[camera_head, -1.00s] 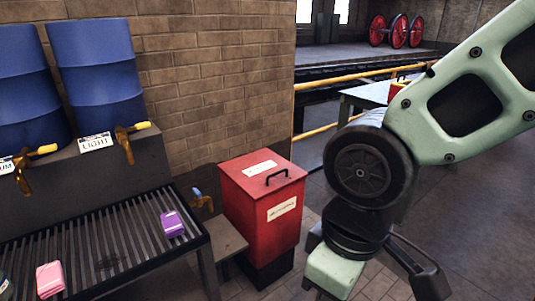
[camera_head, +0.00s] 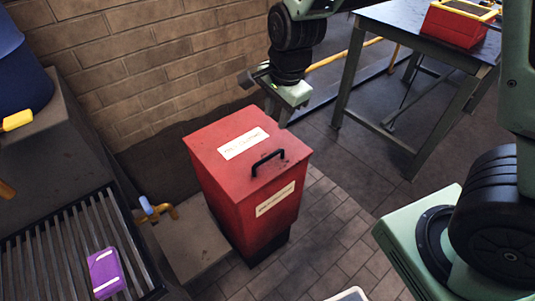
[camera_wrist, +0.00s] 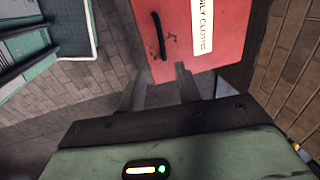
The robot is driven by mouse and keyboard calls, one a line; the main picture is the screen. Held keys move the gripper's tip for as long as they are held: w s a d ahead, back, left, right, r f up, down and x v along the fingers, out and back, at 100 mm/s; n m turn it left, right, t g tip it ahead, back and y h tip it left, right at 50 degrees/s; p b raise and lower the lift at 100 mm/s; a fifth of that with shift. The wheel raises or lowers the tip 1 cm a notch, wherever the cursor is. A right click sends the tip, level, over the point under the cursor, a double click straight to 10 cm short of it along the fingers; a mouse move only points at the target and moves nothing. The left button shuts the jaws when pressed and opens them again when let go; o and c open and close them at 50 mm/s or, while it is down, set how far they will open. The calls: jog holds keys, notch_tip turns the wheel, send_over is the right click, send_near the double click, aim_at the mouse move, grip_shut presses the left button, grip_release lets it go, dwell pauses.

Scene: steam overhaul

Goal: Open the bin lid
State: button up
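The red bin (camera_head: 250,215) stands upright on the paved floor, its red lid (camera_head: 215,140) down. A black bar handle (camera_head: 267,163) sits on the lid near its front edge, beside a white label. My gripper (camera_head: 262,92) is behind the bin's back right side, apart from the handle; its fingers are partly hidden in the head view. In the wrist view my gripper (camera_wrist: 159,80) is open, with two spread fingers and nothing held between them. There the lid (camera_wrist: 225,15) and handle (camera_wrist: 159,36) lie beyond the fingertips.
A slatted bench (camera_head: 60,245) with a purple packet (camera_head: 104,272) is at the left. A brass tap (camera_head: 158,212) sticks out near the bin's left side. A brick wall (camera_head: 150,60) stands behind. A dark table (camera_head: 410,30) with a red box (camera_head: 460,22) stands back right.

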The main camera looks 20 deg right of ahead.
aim_at(267, 158)
jog(key=w+f, duration=0.1)
jog(key=f, duration=0.4)
jog(key=w+f, duration=0.1)
jog(key=f, duration=0.5)
jog(key=w+a+f+b, duration=0.1)
jog(key=f, duration=0.5)
jog(key=shift+w, duration=0.15)
grip_shut()
